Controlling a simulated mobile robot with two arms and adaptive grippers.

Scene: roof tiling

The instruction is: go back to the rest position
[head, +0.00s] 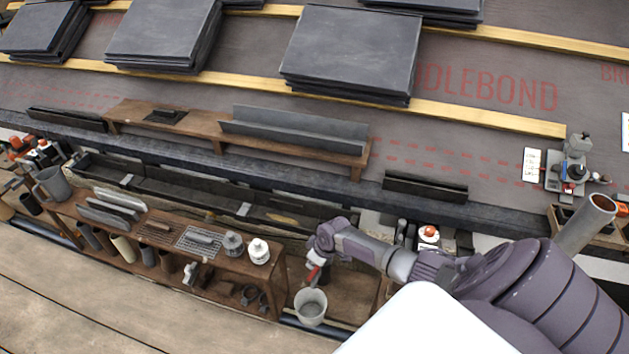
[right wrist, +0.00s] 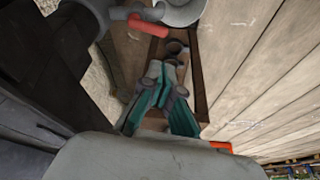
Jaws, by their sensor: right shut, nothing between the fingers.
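My right arm comes in from the right in the head view, and its gripper (head: 318,262) hangs at the right end of a brown wooden bench (head: 165,237). In the right wrist view its greenish fingers (right wrist: 161,75) are closed together, with nothing seen between them. A grey bucket (head: 311,308) stands just below the gripper. A red part (head: 313,274) shows beside the fingers above it; a red handle-like piece (right wrist: 148,27) shows ahead of the fingers in the wrist view. My left gripper is not in view.
Stacks of slates (head: 349,50) lie on wooden battens. The plank floor (head: 60,300) at lower left is clear.

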